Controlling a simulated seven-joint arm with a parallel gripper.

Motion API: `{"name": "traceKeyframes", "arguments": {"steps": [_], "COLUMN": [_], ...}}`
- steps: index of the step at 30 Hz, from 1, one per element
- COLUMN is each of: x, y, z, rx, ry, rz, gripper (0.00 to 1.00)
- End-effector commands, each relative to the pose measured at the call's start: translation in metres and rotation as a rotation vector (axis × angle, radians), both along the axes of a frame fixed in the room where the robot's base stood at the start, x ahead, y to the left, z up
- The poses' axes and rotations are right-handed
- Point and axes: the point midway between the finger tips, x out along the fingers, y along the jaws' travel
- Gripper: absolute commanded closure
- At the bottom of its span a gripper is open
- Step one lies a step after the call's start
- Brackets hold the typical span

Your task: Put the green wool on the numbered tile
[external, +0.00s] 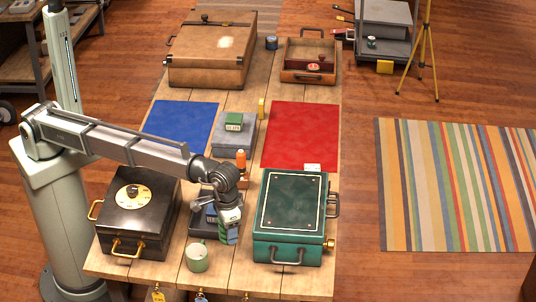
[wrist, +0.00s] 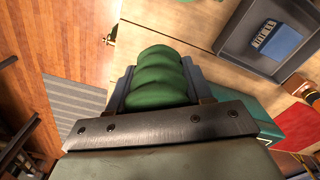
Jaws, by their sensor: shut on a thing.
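The green wool (wrist: 158,78) is a ribbed, rounded bundle between my gripper's jaws in the wrist view. My gripper (external: 229,236) is shut on it, low over the front of the table between the black case and the green case. In the external view the wool is mostly hidden by the gripper. I cannot make out a numbered tile for certain. A small white piece (external: 312,167) lies at the front edge of the red mat, too small to read.
A dark tray (external: 198,232) is beside my gripper; it holds a blue labelled block (wrist: 276,40). The black case (external: 136,222) is left, the green case (external: 291,217) right. The blue mat (external: 182,119) and red mat (external: 299,134) look mostly bare.

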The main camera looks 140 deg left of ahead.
Motion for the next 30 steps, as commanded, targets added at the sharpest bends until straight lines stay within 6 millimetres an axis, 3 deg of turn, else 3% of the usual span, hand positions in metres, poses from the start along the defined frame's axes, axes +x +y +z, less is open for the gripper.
{"name": "traceKeyframes", "arguments": {"steps": [9, 14, 20, 30], "x": [0.001, -0.002, -0.009, -0.043], "y": [0.000, 0.035, 0.090, 0.230], "z": [0.060, 0.058, 0.058, 0.058], "rx": [0.000, 0.000, 0.000, 0.000], "ry": [-0.002, 0.000, 0.000, 0.000], "rz": [0.000, 0.007, 0.014, 0.032], "gripper": [0.79, 0.79, 0.79, 0.79]}}
